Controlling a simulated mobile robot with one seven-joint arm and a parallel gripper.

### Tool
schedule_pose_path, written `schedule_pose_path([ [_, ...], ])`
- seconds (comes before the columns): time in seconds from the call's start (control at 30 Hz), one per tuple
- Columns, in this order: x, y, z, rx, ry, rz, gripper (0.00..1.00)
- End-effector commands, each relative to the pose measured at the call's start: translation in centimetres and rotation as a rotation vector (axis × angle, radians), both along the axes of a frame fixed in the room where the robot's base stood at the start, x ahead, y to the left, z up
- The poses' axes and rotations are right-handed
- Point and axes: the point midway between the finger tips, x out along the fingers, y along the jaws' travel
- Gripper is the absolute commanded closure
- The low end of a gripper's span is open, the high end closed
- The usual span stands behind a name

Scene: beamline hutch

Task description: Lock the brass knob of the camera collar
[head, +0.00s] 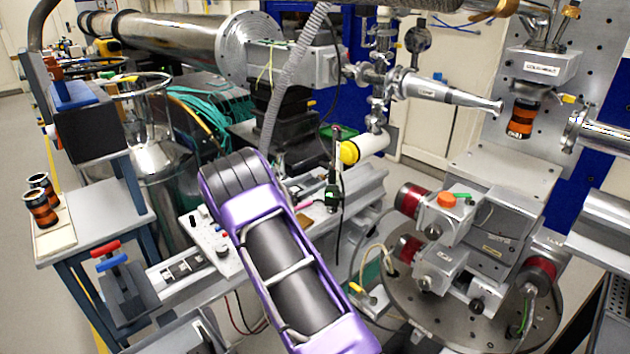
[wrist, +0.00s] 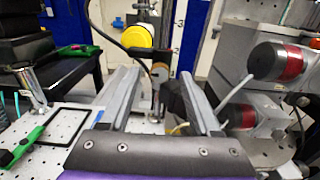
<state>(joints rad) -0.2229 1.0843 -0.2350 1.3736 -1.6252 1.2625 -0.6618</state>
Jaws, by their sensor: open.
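A small brass-coloured round knob (wrist: 160,73) shows in the wrist view, just below the yellow end (wrist: 138,37) of a white cylinder. The same yellow end shows in the head view (head: 349,153). I cannot make out the collar clearly or tell whether the knob is locked. My gripper (wrist: 153,78) is open, its two grey fingers reaching forward on either side of the knob in the picture. The knob appears beyond the fingertips, with no contact visible. In the head view my purple arm hides the gripper.
Red-and-grey motor stages (head: 440,235) stand on a round plate at right; they also show in the wrist view (wrist: 278,63). A black-and-green part with a cable (head: 333,195) stands near the yellow end. A perforated plate (wrist: 60,140) lies left of the fingers.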

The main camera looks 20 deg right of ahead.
Motion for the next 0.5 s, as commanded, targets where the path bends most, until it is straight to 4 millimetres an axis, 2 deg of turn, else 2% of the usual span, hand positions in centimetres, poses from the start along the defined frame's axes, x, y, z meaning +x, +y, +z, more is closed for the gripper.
schedule_pose_path([
  [0.2, 0.6, -1.5, -0.1, 0.001, 0.001, 0.001, 0.37],
  [0.47, 0.6, -1.6, 0.0, 0.001, 0.001, 0.001, 0.37],
  [0.5, 0.6, -1.6, 0.0, 0.001, 0.001, 0.001, 0.40],
])
